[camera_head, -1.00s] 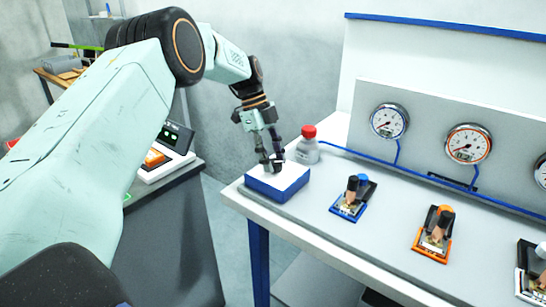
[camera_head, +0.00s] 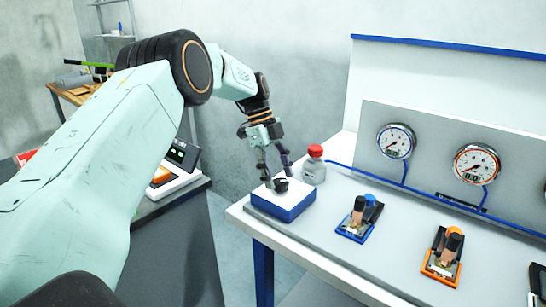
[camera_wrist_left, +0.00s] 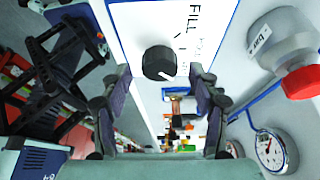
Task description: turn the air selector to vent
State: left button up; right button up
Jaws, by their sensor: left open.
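The air selector is a blue box with a white top (camera_head: 298,195) and a black round knob (camera_head: 281,185). It sits at the near left corner of the bench. In the left wrist view the knob (camera_wrist_left: 159,61) shows a light mark at its lower right edge. The word FILL is printed above and to the right of it; other lettering is partly hidden or too small to read. My left gripper (camera_head: 277,176) is open just above the knob. In the left wrist view its fingers (camera_wrist_left: 160,78) are wide apart, one on each side, not touching the knob. My right gripper is not in view.
A grey bottle with a red cap (camera_head: 314,165) stands close behind the selector. Blue (camera_head: 359,218) and orange (camera_head: 443,257) valve units stand to the right, below round gauges (camera_head: 396,142) on a panel. A gap separates the bench from a dark cabinet (camera_head: 175,250) on the left.

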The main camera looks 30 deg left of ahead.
pick_arm(q)
jog(key=v, duration=1.1)
dwell(0.3)
